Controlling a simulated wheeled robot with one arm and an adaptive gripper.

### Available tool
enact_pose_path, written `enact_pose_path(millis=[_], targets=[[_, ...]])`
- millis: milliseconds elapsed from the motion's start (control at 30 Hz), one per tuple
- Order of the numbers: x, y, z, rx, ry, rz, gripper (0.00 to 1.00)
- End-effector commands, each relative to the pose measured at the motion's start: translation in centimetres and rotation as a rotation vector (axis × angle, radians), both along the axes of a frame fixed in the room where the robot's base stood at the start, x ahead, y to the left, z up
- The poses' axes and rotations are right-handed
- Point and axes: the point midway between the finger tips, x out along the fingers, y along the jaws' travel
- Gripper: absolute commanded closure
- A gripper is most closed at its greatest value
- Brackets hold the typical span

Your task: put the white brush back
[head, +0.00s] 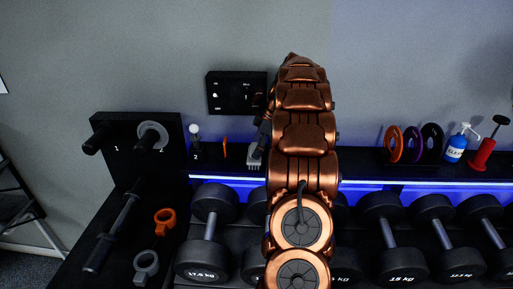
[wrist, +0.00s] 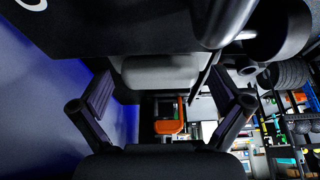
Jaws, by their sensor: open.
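The white brush (head: 254,160) looks like a small pale block with a ridged lower edge. It is at the back shelf in the head view, just left of my copper arm. My gripper (head: 262,138) is dark and partly hidden by the arm, close above the brush. In the wrist view my gripper (wrist: 160,78) has its two fingers spread apart. A pale rounded block, probably the brush (wrist: 160,72), shows between or just beyond the fingertips. I cannot tell whether the fingers touch it.
A black panel (head: 237,92) is on the wall above. A white-topped item (head: 195,140) and a thin orange item (head: 225,147) are to the left. Coloured rings (head: 393,143), a blue bottle (head: 456,147) and a red-based item (head: 483,153) stand right. Several dumbbells (head: 209,238) fill the front.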

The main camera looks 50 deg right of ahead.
Motion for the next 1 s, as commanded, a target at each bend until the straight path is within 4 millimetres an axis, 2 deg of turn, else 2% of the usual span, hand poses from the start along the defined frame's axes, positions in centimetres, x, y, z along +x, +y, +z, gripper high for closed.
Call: enact_pose_path(millis=[267,567,700,1000], targets=[[0.0,-0.1,0.3,-0.001,-0.001,0.001,0.0],[-0.8,-0.9,2.8,-0.006,-0.005,-0.001,0.0],[-3.3,-2.7,2.5,0.001,-0.002,-0.002,0.0],[-7.5,-6.1,2.8,-0.003,-0.003,-0.003,0.0]])
